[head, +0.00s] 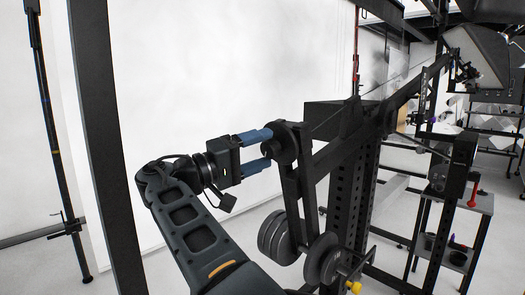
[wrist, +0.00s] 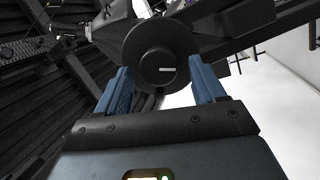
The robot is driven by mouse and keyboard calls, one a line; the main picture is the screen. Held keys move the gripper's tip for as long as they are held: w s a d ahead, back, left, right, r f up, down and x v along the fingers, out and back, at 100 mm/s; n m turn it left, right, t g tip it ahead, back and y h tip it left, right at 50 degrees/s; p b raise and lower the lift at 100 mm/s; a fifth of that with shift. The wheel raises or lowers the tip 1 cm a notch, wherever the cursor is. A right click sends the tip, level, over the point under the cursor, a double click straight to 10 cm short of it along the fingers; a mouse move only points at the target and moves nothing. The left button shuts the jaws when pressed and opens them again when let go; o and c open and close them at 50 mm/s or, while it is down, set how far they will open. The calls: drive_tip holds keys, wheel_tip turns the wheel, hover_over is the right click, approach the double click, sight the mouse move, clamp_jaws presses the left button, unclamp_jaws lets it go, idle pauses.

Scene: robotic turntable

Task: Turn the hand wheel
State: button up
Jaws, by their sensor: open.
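The hand wheel (head: 284,146) looks like a black round disc at the end of a black beam, in the middle of the head view. In the wrist view the disc (wrist: 157,52) faces me, with a short light mark on its hub. My gripper (head: 267,149) has two blue fingers spread apart, one higher and one lower, reaching to the wheel's left side. In the wrist view my gripper (wrist: 161,85) has one finger at each side of the disc's lower part. I cannot tell whether the fingers touch it.
A black upright column (head: 350,180) stands behind the wheel, with round weight plates (head: 276,238) below. A dark post (head: 100,130) rises at the left, before a white wall. A shelf stand (head: 452,215) with tools is at the right. Clear floor shows at the lower left.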

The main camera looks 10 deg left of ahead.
drive_tip(key=b+v, duration=0.1)
drive_tip(key=v, duration=0.5)
drive_tip(key=shift+s+a, duration=0.25)
drive_tip(key=shift+a, duration=0.05)
